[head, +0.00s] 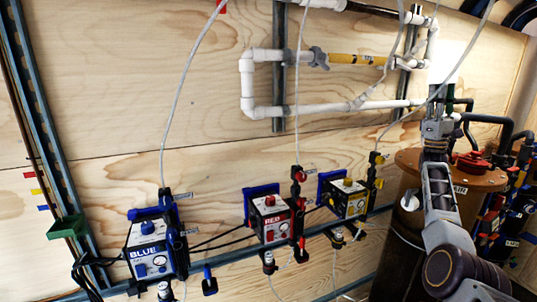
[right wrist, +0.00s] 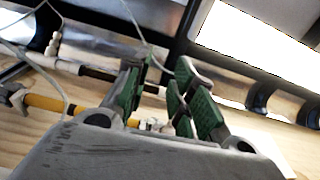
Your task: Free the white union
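White pipework (head: 300,108) runs along the plywood wall at upper centre in the head view. A yellow pipe section (head: 357,59) with a grey valve (head: 318,57) sits in its upper run. A small white fitting (head: 409,62) shows at the yellow section's right end; I cannot tell for sure whether it is the union. My right gripper (head: 437,128) points up, below and right of this pipework. In the right wrist view, this gripper (right wrist: 168,85) has its green-padded fingers apart with nothing held. The yellow pipe (right wrist: 45,102) and a white fitting (right wrist: 152,126) show behind it. My left gripper is out of view.
Blue (head: 150,250), red (head: 270,218) and yellow (head: 347,198) labelled pump boxes stand along a rail below. A brown round-topped tank (head: 420,165) with a red cap is beside my right arm. Thin pale hoses hang across the wall. Dark hoses crowd the right edge.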

